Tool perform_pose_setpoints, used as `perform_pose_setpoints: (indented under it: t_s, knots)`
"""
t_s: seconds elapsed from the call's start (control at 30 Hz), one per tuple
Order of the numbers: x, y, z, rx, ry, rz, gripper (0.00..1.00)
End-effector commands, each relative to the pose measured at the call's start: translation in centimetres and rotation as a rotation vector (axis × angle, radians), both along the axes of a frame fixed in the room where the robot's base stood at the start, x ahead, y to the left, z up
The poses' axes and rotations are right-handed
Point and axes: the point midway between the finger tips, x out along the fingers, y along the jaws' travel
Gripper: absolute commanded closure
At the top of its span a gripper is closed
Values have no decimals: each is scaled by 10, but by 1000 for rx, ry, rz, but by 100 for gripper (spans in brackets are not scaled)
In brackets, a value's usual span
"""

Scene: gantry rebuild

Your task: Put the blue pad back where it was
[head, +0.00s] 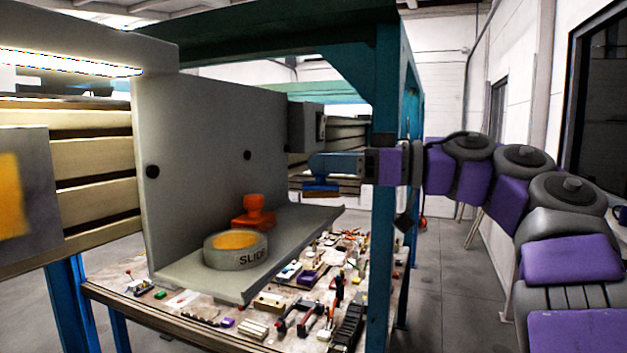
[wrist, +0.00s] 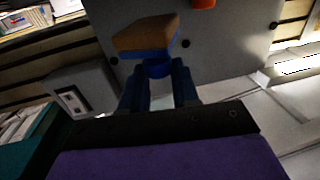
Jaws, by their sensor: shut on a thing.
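My gripper (head: 318,166) is at the end of my arm, which reaches in from the right. It is shut on the blue pad (head: 322,189), which hangs just below the fingers in the head view. In the wrist view the fingers (wrist: 158,78) close on the pad's blue round knob (wrist: 157,68). The pad (wrist: 150,53) has a blue body and a brown-tan face. It is in the air, right of the grey shelf (head: 300,225), and touches nothing else that I can see.
An orange pad (head: 253,212) with a knob stands on the shelf behind a round tin (head: 236,250) with yellow-orange content. A grey upright plate (head: 215,150) backs the shelf. A teal post (head: 386,190) stands beside my wrist. A cluttered table (head: 175,308) lies below.

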Motion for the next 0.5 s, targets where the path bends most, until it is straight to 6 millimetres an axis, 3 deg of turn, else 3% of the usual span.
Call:
perform_pose_setpoints:
  t_s: [0.2,0.5]
  knots:
    - [28,17,-2,0,0,2,100]
    - [40,25,-3,-1,-2,2,100]
